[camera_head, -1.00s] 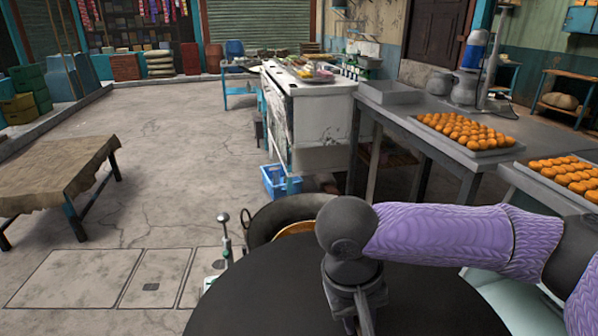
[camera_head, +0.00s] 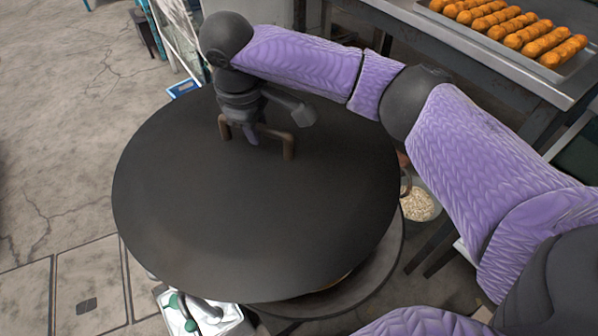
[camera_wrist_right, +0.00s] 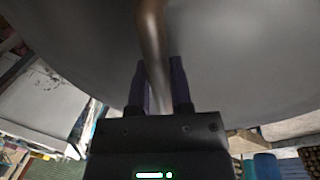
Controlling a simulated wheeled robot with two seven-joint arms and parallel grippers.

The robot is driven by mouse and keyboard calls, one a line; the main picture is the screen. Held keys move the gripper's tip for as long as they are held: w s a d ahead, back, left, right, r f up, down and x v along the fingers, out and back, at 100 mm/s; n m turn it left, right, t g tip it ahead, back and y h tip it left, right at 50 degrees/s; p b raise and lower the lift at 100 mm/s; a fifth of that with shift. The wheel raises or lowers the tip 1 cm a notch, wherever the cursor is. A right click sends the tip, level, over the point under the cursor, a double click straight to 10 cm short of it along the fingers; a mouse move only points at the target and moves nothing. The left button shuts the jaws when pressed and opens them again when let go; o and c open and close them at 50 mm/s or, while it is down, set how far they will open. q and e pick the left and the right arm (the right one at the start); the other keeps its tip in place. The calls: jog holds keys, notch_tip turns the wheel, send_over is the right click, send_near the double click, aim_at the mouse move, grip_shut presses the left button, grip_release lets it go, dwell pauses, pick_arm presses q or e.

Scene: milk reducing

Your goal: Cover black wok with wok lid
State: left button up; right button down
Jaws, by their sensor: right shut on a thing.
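The wok lid (camera_head: 230,220) is a large dark disc with a brown bar handle (camera_head: 288,148). It fills the middle of the head view. My right gripper (camera_head: 250,130) is shut on the handle. The right wrist view shows its two fingers (camera_wrist_right: 160,80) on either side of the handle bar (camera_wrist_right: 151,40), with the grey lid surface (camera_wrist_right: 240,60) beyond. The black wok (camera_head: 378,272) is mostly hidden under the lid. Only its rim shows at the lower right, with a sliver of orange contents. I cannot tell whether the lid touches the rim. My left gripper is not in view.
A metal table with a tray of orange food (camera_head: 520,30) stands at the upper right. A bowl of pale bits (camera_head: 417,205) is right of the lid. A white container with green items (camera_head: 200,315) is below it. Floor is open at left.

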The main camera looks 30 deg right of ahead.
aim_at(275, 144)
jog(key=w+f+n, duration=0.1)
jog(key=w+d+f+n+b, duration=0.1)
jog(key=f, duration=0.1)
jog(key=shift+w+f, duration=0.15)
jog(key=shift+f, duration=0.15)
jog(key=d+f+n+y+b, duration=0.1)
jog(key=d+f+n+b, duration=0.3)
jog(key=f, duration=0.5)
jog(key=d+f+n+y+b, duration=0.15)
jog(key=d+f+n, duration=0.3)
jog(key=f, duration=0.45)
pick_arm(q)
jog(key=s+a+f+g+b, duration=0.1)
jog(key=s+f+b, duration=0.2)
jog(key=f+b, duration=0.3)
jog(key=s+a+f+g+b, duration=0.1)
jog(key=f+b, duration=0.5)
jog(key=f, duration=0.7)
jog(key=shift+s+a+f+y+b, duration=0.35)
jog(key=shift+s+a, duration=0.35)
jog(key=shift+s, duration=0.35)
pick_arm(e)
notch_tip(275, 144, down, 15)
jog(key=shift+w+d+r+t+h, duration=0.2)
jog(key=shift+w+d+t+h, duration=0.15)
jog(key=shift+w+t, duration=0.05)
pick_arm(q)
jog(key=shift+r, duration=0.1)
